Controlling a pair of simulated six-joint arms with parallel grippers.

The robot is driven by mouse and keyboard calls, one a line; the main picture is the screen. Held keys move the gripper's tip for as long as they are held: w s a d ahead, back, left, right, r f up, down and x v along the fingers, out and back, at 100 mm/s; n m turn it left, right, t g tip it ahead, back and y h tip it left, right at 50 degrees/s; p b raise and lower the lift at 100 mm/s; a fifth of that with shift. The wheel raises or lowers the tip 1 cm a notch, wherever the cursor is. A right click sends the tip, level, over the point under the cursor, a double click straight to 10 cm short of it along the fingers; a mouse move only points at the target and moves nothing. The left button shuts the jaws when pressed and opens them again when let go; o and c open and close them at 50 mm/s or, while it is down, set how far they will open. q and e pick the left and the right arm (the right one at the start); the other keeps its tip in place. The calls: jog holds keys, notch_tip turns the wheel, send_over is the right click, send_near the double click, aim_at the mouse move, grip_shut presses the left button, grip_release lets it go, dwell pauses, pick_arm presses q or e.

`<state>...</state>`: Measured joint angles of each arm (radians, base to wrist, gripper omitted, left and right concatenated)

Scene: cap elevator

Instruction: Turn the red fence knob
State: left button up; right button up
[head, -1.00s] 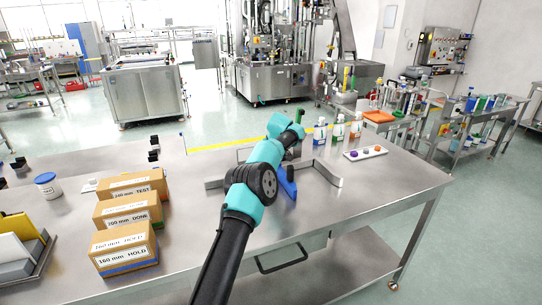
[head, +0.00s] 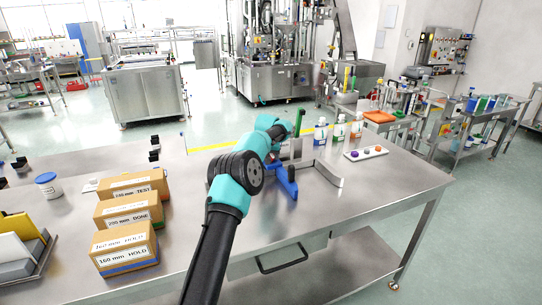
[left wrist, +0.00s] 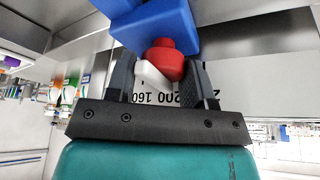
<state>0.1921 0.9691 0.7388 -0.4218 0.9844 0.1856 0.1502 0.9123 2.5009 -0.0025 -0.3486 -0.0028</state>
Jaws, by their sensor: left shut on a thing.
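The red fence knob (left wrist: 166,60) shows in the left wrist view, with a white pointed piece (left wrist: 151,76) beside it and a blue block (left wrist: 155,30) behind it. My left gripper (left wrist: 163,75) has its two dark fingers on either side of the knob and is shut on it. A scale strip (left wrist: 160,98) with black numbers such as 200 and 160 lies past the fingers. In the head view, the blue fence part (head: 287,182) stands on the steel table beside my left wrist. The knob is hidden there. My right gripper is not in view.
Labelled cardboard boxes (head: 128,247) stand at the left of the table. Bent metal rails (head: 329,175) flank the fence. A green post (head: 299,123), several small bottles (head: 339,130) and a white tray with caps (head: 366,154) are at the back right. The front right table is clear.

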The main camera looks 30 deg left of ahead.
pick_arm(q)
jog(key=shift+s+f+m, duration=0.1)
jog(key=shift+f+m, duration=0.05)
jog(key=shift+m, duration=0.15)
jog(key=o, duration=0.8)
jog(key=shift+a, duration=0.1)
jog(key=shift+c, duration=0.2)
jog(key=shift+o, duration=0.3)
jog(key=shift+r, duration=0.25)
jog(key=shift+n, duration=0.6)
jog(key=n, duration=0.2)
jog(key=n+g+y, duration=0.1)
jog(key=n, duration=0.1)
jog(key=shift+f+y, duration=0.1)
jog(key=shift+y, duration=0.2)
jog(key=n, duration=0.1)
jog(key=n+g, duration=0.1)
jog(key=n, duration=0.1)
jog(key=n+y, duration=0.1)
jog(key=n, duration=0.1)
jog(key=shift+w+d, duration=0.2)
jog(key=shift+d, duration=0.05)
